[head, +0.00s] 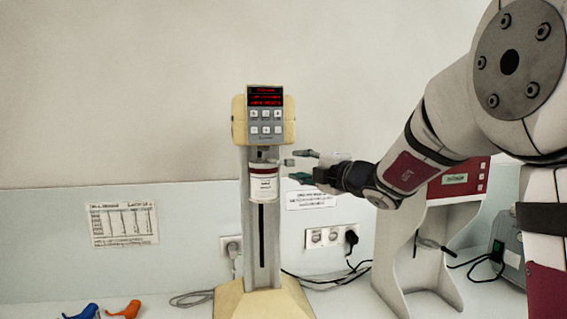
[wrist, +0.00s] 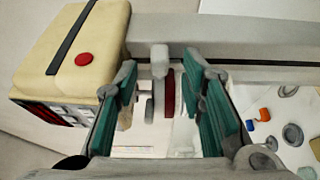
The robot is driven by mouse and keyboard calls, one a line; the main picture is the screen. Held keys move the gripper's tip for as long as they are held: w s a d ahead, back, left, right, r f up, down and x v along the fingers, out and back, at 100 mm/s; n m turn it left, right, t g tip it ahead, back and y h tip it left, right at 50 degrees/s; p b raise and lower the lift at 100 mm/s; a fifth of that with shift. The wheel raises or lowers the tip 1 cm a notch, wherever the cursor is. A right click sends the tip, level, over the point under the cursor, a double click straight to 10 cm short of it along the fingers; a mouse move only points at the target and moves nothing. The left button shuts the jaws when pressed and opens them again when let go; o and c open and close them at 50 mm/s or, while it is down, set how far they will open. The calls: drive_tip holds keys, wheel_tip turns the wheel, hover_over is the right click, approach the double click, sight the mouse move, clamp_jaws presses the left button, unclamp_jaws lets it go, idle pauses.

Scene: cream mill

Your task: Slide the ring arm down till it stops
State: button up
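The ring arm (head: 264,163) is a grey piece on the front of the mill's column (head: 258,240), just below the cream head. A white jar (head: 263,186) with a dark red band sits at the ring arm, and a small grey knob (head: 289,162) sticks out to its right. My gripper (head: 298,165) is right of the knob with its fingers apart, one above and one below the knob's height. In the wrist view, the ring arm (wrist: 160,62) and the jar's red band (wrist: 170,94) show between the open green-padded fingers of my gripper (wrist: 162,85). Contact is not visible.
The mill's head (head: 264,120) with a lit red display is close above my gripper. The column's dark slot (head: 262,235) runs down to a cream base (head: 262,303). A second red-topped machine (head: 440,215) stands right. Blue and orange items (head: 125,310) lie left.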

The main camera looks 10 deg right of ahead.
sight(293, 163)
drive_tip(key=shift+x, duration=2.55)
clamp_jaws()
